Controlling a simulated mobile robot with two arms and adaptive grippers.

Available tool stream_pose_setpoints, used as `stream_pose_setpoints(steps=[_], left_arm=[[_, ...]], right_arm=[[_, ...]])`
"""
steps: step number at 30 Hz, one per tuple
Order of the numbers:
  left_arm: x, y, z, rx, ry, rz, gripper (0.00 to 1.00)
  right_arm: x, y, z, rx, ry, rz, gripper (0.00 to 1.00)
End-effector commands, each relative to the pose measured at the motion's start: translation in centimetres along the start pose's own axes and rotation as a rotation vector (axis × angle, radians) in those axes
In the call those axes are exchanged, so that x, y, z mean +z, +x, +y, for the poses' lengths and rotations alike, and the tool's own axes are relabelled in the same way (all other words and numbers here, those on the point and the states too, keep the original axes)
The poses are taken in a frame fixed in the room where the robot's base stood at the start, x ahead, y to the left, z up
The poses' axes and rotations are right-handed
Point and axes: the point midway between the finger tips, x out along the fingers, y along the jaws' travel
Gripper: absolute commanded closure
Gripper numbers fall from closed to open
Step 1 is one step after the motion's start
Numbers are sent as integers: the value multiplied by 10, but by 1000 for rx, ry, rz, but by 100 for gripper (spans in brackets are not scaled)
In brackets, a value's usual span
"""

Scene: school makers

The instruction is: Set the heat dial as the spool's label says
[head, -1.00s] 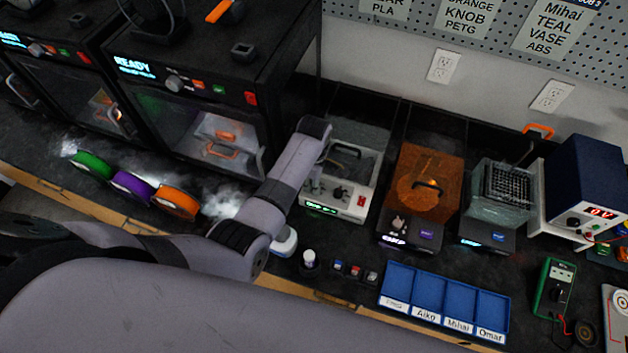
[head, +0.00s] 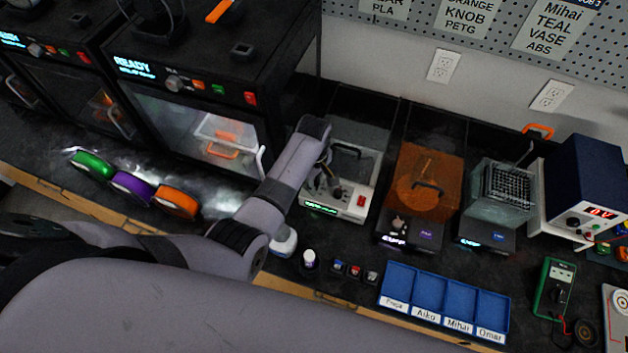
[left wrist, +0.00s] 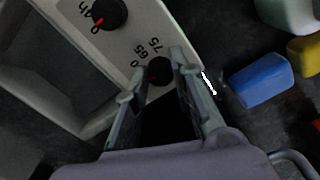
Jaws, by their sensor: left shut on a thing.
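The white machine with a clear lid (head: 352,208) stands on the bench, with a lit green display on its front. Its heat dial (left wrist: 159,69) is a small black knob with a red mark and the numbers 65 and 75 printed beside it. My left gripper (left wrist: 156,76) is shut on this dial, one finger on each side. In the head view the gripper (head: 325,172) is over the machine's front panel and hides the dial. Green (head: 92,164), purple (head: 131,187) and orange (head: 174,201) spools lie on the bench at left. I cannot read any spool label.
A second black dial (left wrist: 106,12) with a red mark sits on the same panel. A red switch (head: 361,201) is right of my gripper. An orange-lidded machine (head: 429,180) and a blue tray (head: 445,297) stand further right. A printer (head: 190,110) stands behind the spools.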

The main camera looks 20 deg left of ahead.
Motion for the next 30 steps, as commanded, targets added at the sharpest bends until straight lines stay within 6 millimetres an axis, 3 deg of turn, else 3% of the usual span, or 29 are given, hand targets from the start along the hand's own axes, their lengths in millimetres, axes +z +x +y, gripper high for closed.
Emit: stream_pose_setpoints(steps=[30], left_arm=[[-1,-2,1,1,967,3,100]], right_arm=[[0,0,4,5,-3,-1,60]])
